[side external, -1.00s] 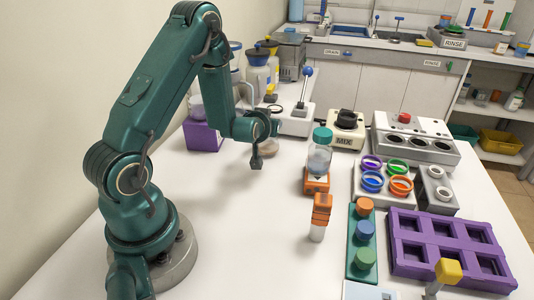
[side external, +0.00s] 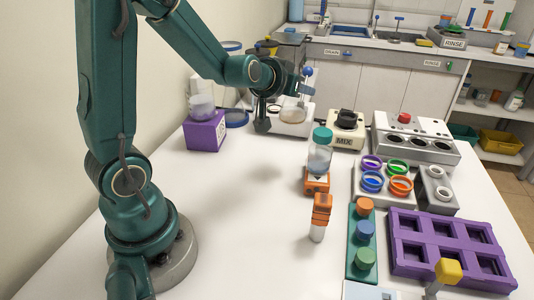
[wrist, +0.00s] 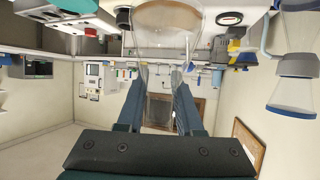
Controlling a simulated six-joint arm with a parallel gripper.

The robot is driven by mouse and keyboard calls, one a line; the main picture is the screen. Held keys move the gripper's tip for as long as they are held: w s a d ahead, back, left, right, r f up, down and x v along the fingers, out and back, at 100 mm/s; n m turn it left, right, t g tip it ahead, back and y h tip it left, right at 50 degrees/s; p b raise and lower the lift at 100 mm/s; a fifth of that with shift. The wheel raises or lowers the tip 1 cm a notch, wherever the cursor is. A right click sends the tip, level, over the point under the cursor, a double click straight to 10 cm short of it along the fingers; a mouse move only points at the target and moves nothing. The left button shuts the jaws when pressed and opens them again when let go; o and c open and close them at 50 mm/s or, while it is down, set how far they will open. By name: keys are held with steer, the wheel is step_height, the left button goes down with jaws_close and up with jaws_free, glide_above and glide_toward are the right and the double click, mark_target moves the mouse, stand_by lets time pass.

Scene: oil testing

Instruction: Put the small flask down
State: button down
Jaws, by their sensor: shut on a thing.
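The small flask (side external: 292,115) is clear glass with a little brownish liquid at its bottom. It is upright in my gripper (side external: 300,90), which is shut on its upper part. In the side view it overlaps the white device with the blue-knobbed lever, and I cannot tell whether it hangs above the device or touches it. In the wrist view the clear curved flask (wrist: 167,35) is at the top, at the tips of my gripper's two fingers (wrist: 163,72). Its neck is partly hidden by the fingers.
A purple block (side external: 205,134) with a clear vessel (side external: 202,107) stands left. The MIX box (side external: 345,131), a teal-capped bottle (side external: 320,152) and a ring rack (side external: 385,190) are right. A purple tray (side external: 450,248) lies front right. The left middle table is clear.

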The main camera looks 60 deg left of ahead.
steer(key=s+d+m+g+h, duration=0.1)
steer(key=s+d+m+h, duration=0.2)
steer(key=d+m+h, duration=0.5)
steer(key=s+d+m+g+h, duration=0.1)
steer(key=s+d+m+h, duration=0.4)
steer(key=d, duration=0.5)
steer(key=s+d+f+m+g+h, duration=0.25)
steer(key=s+m+g+h, duration=0.25)
steer(key=s+m+g, duration=0.25)
steer(key=shift+m+t, duration=0.25)
steer(key=shift+s+d+f, duration=0.6)
steer(key=shift+d+f, duration=1.2)
steer(key=shift+s+d+f, duration=0.55)
steer(key=shift+d+f, duration=1.2)
steer(key=shift+s+d+f, duration=0.6)
steer(key=shift+d+f, duration=1.2)
steer(key=shift+f, duration=0.1)
steer(key=c, duration=0.6)
jaws_free()
steer(key=shift+o, duration=0.2)
